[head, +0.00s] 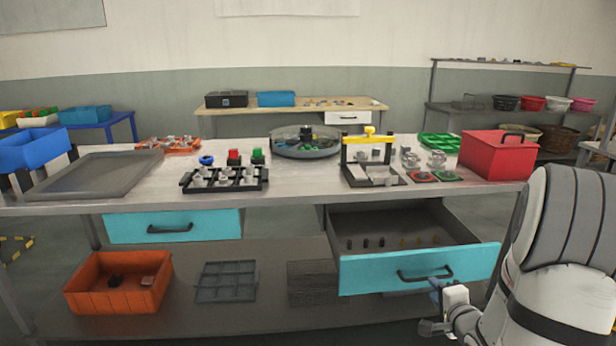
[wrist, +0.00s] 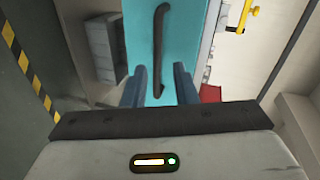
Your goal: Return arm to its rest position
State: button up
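My gripper (head: 438,292) is at the lower right of the head view, just in front of the open drawer's lower right front. In the wrist view my gripper (wrist: 160,80) has its two dark blue fingers apart, with nothing held between them. The teal drawer front (wrist: 178,30) lies beyond the fingers, and its dark handle (wrist: 159,45) shows in line with the gap; the fingers look clear of it. In the head view the right drawer (head: 350,275) is pulled out, with several small dark and orange pieces inside. My white arm fills the right edge.
The left teal drawer (head: 118,229) is shut. The workbench (head: 300,178) carries a black rack (head: 222,186), a round tray (head: 305,150), a yellow-handled fixture (head: 370,140) and a red box (head: 498,155). An orange bin (head: 85,300) and a grey divided tray (head: 226,282) stand on the lower shelf.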

jog(key=a+r+n+g+h+p, duration=0.2)
jog(key=a+r+n+g+p, duration=0.15)
jog(key=r, duration=0.35)
jog(key=s+a+r+n+g+y+p, duration=0.1)
jog(key=s+a+r+n+g+p, duration=0.3)
jog(key=s+a+r+n, duration=0.2)
jog(key=s+a+r+n+g+y+p, duration=0.1)
jog(key=s+a+r+n+g+p, duration=0.2)
jog(key=s+a+r+n, duration=0.3)
jog(key=s+a+n+g, duration=0.1)
jog(key=s+a, duration=0.4)
jog(key=s, duration=0.4)
jog(key=shift+s+r+g+p, duration=0.2)
jog(key=shift+r+g+p, duration=0.05)
jog(key=shift+g+p, duration=0.1)
